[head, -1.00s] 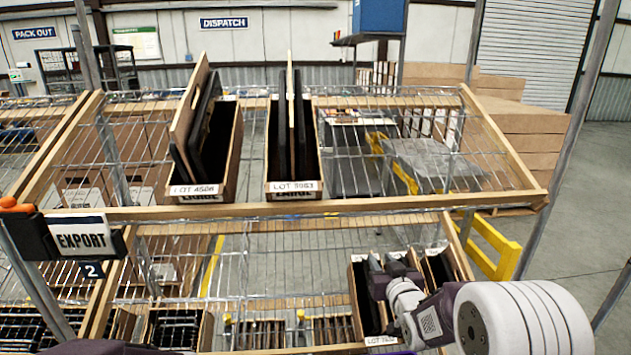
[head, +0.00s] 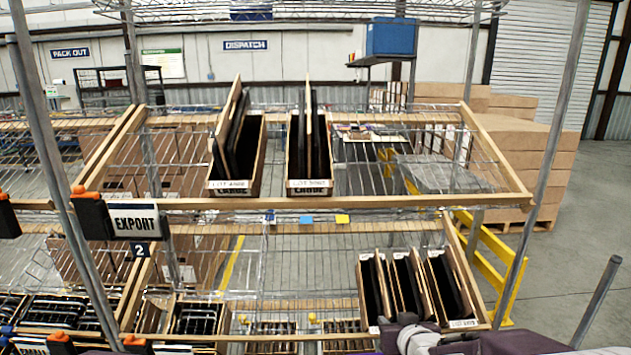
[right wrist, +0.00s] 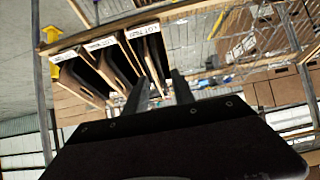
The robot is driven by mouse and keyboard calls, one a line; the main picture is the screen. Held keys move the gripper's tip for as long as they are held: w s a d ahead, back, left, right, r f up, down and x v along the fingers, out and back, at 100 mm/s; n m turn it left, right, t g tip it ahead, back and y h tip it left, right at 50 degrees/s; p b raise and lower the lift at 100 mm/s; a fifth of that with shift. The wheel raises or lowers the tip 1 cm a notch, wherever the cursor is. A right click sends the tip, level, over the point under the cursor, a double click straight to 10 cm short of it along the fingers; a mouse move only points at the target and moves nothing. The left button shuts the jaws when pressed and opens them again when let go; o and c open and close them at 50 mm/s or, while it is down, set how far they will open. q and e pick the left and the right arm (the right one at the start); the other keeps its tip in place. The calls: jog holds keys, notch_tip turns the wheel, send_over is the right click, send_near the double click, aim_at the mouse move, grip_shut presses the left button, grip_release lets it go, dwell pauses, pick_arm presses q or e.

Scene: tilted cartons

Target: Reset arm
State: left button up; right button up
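My right gripper (head: 396,326) shows at the bottom of the head view, partly cut off, in front of the lower-shelf cartons. In the right wrist view the two dark fingers of the right gripper (right wrist: 161,90) stand apart with nothing seen between them. Three tilted cartons (head: 405,285) with dark flat items stand on the lower shelf at the right. The labelled cartons also show at the upper left of the right wrist view (right wrist: 105,62). My left gripper is not in view.
Two labelled cartons, one left (head: 236,187) and one right (head: 308,186), stand on the upper wood-edged shelf (head: 420,203). A steel post (head: 545,180) rises at the right. An EXPORT sign (head: 135,224) hangs at the left. Floor at the far right is clear.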

jog(key=s+f+g, duration=0.5)
jog(key=s+f, duration=0.1)
jog(key=s, duration=0.4)
jog(key=s+f+g, duration=0.5)
jog(key=s, duration=0.5)
notch_tip(320, 180, up, 20)
jog(key=p, duration=2.1)
jog(key=shift+s+r, duration=0.25)
jog(key=shift+s, duration=0.2)
jog(key=shift+a, duration=0.1)
